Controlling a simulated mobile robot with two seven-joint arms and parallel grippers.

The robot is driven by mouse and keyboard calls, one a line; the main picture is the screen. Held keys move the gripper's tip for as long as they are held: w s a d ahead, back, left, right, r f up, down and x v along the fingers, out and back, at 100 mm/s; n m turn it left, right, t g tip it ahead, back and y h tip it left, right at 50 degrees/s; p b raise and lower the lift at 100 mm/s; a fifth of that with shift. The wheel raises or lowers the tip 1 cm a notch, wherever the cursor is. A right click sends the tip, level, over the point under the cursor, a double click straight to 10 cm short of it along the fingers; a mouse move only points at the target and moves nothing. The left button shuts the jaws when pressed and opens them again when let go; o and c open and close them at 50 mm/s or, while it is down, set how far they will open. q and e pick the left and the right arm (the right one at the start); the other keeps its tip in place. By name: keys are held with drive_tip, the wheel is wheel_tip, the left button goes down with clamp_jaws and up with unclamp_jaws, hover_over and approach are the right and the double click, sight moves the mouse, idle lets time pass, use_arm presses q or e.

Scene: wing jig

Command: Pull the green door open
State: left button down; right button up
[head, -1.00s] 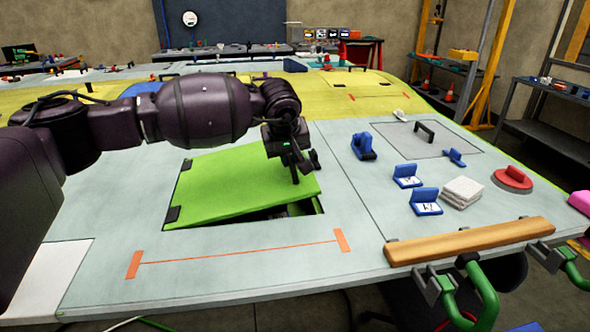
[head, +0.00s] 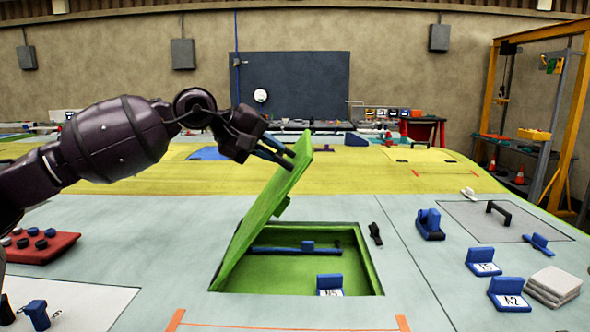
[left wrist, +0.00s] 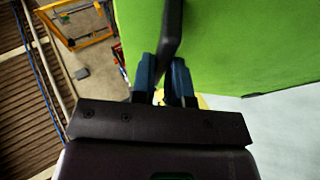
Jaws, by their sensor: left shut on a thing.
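The green door (head: 266,208) stands steeply raised on its left edge over a square opening in the pale panel, its top leaning to the right. My left gripper (head: 284,155) is at the door's raised upper edge. In the left wrist view, the blue fingers of my left gripper (left wrist: 165,82) are shut on the door's black handle (left wrist: 171,35); the green door also fills the upper right there (left wrist: 245,45). The green-lined recess (head: 285,272) is exposed and holds a blue bar (head: 285,250) and a blue labelled block (head: 330,284). My right gripper is not in view.
A small black latch-like part (head: 375,234) lies right of the opening. Blue labelled blocks (head: 509,294), a stack of pale pads (head: 553,284) and a blue tool (head: 430,225) stand farther right. A red tray (head: 40,247) sits at left. The panel before the opening is clear.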

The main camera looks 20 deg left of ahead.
use_arm(q)
drive_tip(key=s+a+r+n+t+h+b, duration=0.1)
drive_tip(key=s+a+h, duration=0.1)
drive_tip(key=a, duration=0.6)
drive_tip(key=s+a+r+n+t+h, duration=0.1)
drive_tip(key=s+a, duration=0.3)
drive_tip(key=a, duration=0.4)
drive_tip(key=shift+s+t+h+b, duration=0.35)
drive_tip(key=shift+t+h, duration=0.35)
drive_tip(key=shift+h, duration=0.1)
drive_tip(key=c, duration=1.1)
unclamp_jaws()
drive_tip(key=v, duration=1)
drive_tip(key=shift+s+a, duration=0.25)
drive_tip(key=shift+s, duration=0.05)
